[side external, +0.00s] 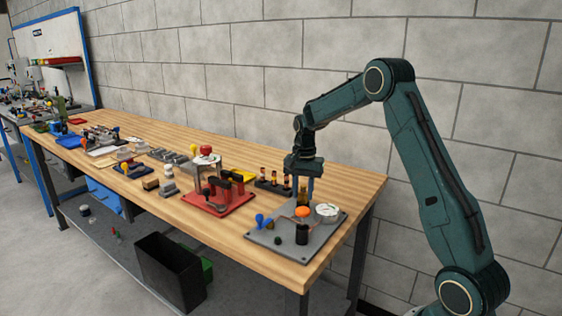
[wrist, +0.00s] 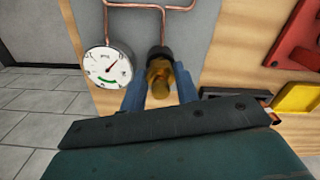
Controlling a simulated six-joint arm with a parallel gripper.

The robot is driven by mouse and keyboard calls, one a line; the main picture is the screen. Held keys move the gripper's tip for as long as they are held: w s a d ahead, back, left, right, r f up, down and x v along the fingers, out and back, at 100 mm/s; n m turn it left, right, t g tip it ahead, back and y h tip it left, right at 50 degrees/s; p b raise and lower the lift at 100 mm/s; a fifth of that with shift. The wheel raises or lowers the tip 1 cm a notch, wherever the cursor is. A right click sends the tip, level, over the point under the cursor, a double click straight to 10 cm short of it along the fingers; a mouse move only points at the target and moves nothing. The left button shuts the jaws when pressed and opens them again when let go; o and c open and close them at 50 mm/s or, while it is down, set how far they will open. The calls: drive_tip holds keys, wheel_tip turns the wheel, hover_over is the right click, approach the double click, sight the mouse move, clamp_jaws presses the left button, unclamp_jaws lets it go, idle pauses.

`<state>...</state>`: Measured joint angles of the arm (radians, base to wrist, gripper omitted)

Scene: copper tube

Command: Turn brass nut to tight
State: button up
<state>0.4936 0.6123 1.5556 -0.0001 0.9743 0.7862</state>
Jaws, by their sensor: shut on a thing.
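The brass nut (wrist: 158,80) shows in the wrist view between the two blue-grey fingers of my gripper (wrist: 158,92), which is shut on it. In the side external view my gripper (side external: 303,190) points down over the grey plate (side external: 262,238) at the table's near right end, and the brass part (side external: 303,199) shows small between the fingers. Copper tube (wrist: 150,7) runs above the nut in the wrist view. A white dial gauge (wrist: 107,67) with a green arc stands left of the nut; it also shows in the side external view (side external: 327,211). The nut's threads are hidden.
On the grey plate stand an orange-topped part (side external: 303,212), a black cylinder (side external: 302,235) and a blue valve handle (side external: 262,221). A red fixture (side external: 215,198) is to the left. A dark rack (side external: 272,184) and yellow tray (side external: 240,176) lie behind. A block wall backs the table.

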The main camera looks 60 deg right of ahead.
drive_tip(key=m, duration=0.6)
drive_tip(key=shift+w+m, duration=0.15)
drive_tip(key=shift+m, duration=0.15)
drive_tip(key=m, duration=0.6)
drive_tip(key=shift+m, duration=0.3)
drive_tip(key=o, duration=1)
drive_tip(key=shift+r, duration=0.2)
wheel_tip(320, 180, up, 14)
drive_tip(key=shift+f, duration=0.25)
